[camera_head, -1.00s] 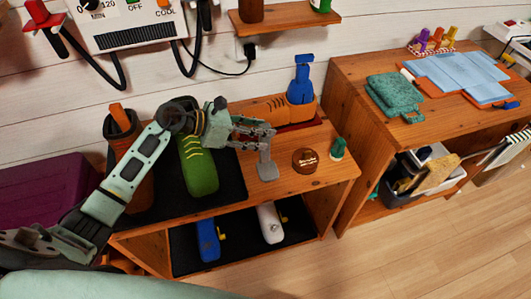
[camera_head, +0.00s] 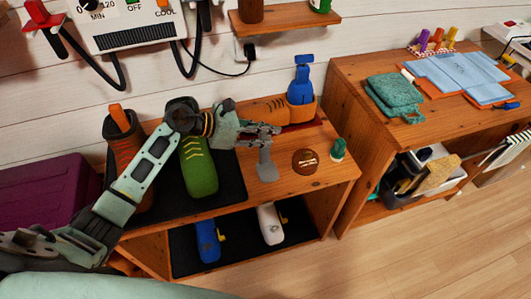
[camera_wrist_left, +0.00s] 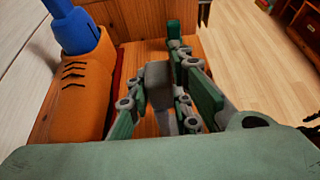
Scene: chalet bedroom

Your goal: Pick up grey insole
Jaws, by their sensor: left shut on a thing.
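The grey insole (camera_head: 266,166) shows in the head view on the wooden bench top, just right of the black mat. Its lower part is in sight below my left gripper (camera_head: 273,133). My left gripper is shut on the insole's upper part. In the left wrist view, the grey insole (camera_wrist_left: 158,86) stands between the green-padded fingers of my left gripper (camera_wrist_left: 166,75). I cannot tell whether the insole's lower end touches the wood. My right gripper is not in view.
An orange shoe (camera_wrist_left: 82,90) with a blue shoe tree stands close behind the gripper. A green shoe (camera_head: 199,170) is on the black mat to the left. A round brown tin (camera_head: 305,161) and a small green-capped bottle (camera_head: 338,150) stand to the right.

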